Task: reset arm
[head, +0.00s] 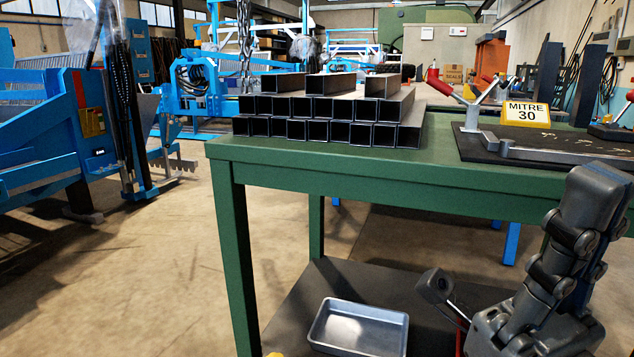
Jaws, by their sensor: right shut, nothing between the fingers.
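My right gripper (598,182) is in the lower right of the head view, in front of the green table's right part. Its dark grey fingers point upward and are shut together, with nothing held between them. Its body shows at the bottom edge, above the lower shelf in the picture. My left gripper is not in view.
The green table (300,172) bears stacked square steel tubes (330,107) and a dark board (545,145) with a yellow "MITRE 30" sign (527,113). A metal tray (358,328) lies on the lower shelf (300,300). The floor at left is clear before blue machinery (40,150).

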